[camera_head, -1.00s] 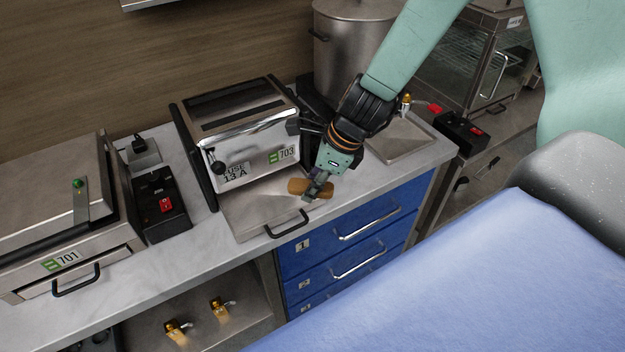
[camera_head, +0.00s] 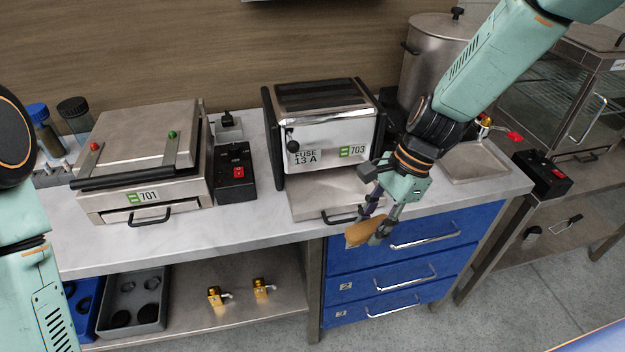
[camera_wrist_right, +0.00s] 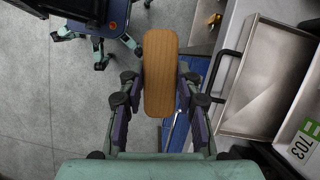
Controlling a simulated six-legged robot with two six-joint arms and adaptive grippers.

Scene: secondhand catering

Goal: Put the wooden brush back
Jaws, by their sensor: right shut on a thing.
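The wooden brush (camera_head: 365,231) is a light brown block with rounded ends. My right gripper (camera_head: 378,226) is shut on it and holds it just in front of the counter edge, before the blue drawers (camera_head: 400,240). In the right wrist view the brush (camera_wrist_right: 160,72) lies lengthwise between the two fingers of the right gripper (camera_wrist_right: 160,95), with floor beneath it. Its bristles are hidden. My left arm shows at the left edge of the head view, but its gripper is out of the picture.
Toaster 703 (camera_head: 325,125) and its pulled-out tray (camera_wrist_right: 262,80) are beside the brush. Grill 701 (camera_head: 140,160) stands left. The lower shelf (camera_head: 190,305) holds brass taps (camera_head: 216,296) and a grey holed holder (camera_head: 150,300).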

